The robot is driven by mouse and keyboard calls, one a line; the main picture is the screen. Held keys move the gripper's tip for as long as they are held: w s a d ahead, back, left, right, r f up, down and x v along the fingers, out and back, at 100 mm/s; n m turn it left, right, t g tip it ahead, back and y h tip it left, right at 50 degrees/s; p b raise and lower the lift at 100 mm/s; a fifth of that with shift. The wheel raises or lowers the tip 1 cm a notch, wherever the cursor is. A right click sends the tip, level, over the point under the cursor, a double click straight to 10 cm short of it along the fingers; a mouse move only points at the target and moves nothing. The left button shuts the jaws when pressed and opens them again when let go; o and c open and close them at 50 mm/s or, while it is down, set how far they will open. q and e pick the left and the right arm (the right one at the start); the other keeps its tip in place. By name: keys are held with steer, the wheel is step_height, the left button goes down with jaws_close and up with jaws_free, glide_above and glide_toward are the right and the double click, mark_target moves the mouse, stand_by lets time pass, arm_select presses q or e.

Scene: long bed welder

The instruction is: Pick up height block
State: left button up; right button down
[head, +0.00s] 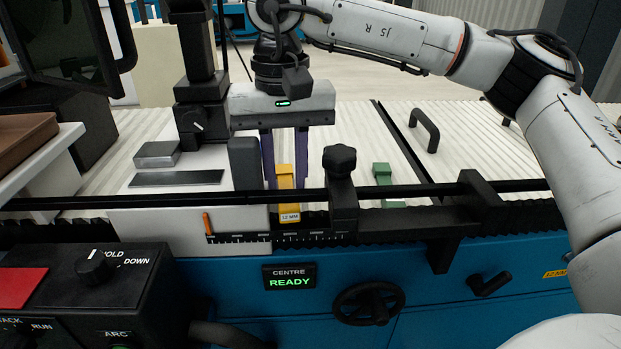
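A yellow height block (287,179) labelled with a MM size stands upright behind the black rail, left of the black clamp knob. My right gripper (285,187) points down over it. Its two dark purple fingers are apart, one on each side of the block's upper part. I cannot tell whether they touch it. A green block (382,174) of similar form stands further right, partly hidden by the rail. My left gripper is not in view.
A black rail (408,190) crosses in front of the blocks, with a black knobbed clamp (341,178) close right of the yellow one. A dark welding column (201,110) stands close left. A handle (424,130) rises from the ribbed bed. A green-lit sign (289,277) reads CENTRE READY.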

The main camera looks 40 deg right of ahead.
step_height(320, 180, up, 14)
steer(key=p, duration=0.3)
steer(key=shift+d+f, duration=0.1)
